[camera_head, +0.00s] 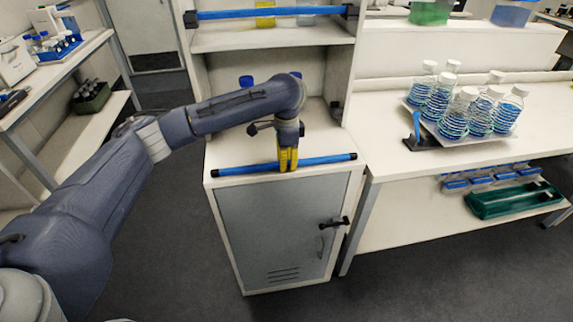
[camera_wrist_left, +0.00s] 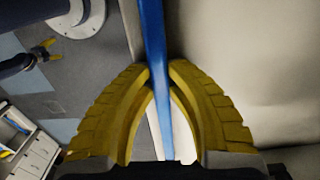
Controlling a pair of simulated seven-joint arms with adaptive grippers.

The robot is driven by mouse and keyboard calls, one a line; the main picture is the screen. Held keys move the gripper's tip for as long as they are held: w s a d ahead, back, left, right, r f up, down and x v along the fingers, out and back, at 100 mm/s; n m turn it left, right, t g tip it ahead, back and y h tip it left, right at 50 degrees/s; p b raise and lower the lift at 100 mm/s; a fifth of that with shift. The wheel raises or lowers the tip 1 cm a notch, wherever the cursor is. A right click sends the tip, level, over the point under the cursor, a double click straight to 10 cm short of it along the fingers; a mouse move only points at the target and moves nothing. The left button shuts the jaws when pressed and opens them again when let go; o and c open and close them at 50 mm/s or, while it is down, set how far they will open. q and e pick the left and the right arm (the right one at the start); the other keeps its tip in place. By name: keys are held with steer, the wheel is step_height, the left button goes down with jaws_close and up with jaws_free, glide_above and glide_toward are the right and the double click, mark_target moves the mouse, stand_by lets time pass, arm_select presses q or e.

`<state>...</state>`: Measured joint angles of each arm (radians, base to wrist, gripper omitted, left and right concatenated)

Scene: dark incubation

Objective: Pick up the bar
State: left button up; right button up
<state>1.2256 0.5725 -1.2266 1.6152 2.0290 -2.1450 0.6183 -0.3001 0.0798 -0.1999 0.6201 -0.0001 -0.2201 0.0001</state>
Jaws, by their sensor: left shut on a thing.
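The bar (camera_head: 325,160) is a long blue rod with black ends, level across the front of the white cabinet top. I cannot tell whether it touches the top. My left gripper (camera_head: 288,160) points down with its yellow fingers shut on the bar near its middle. In the left wrist view the bar (camera_wrist_left: 154,45) runs between the yellow fingers of my left gripper (camera_wrist_left: 160,80). My right gripper (camera_wrist_left: 47,50) shows small at the left of that view, its yellow fingers apart and empty, away from the bar.
The grey-doored cabinet (camera_head: 275,230) stands under the bar. On the right bench, a tray of several bottles (camera_head: 478,115) sits beside a black holder (camera_head: 420,143).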

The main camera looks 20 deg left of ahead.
arm_select(q)
steer(key=shift+r, duration=0.1)
jaws_close()
step_height(320, 180, up, 20)
stand_by(0.7)
stand_by(0.6)
step_height(320, 180, down, 6)
steer(key=s+f+t, duration=0.1)
steer(key=w+a+f+t+y, duration=0.2)
steer(key=w+a+t, duration=0.1)
steer(key=w, duration=0.3)
steer(key=shift+w+f, duration=0.25)
steer(key=shift+w, duration=0.1)
steer(key=shift+w, duration=0.1)
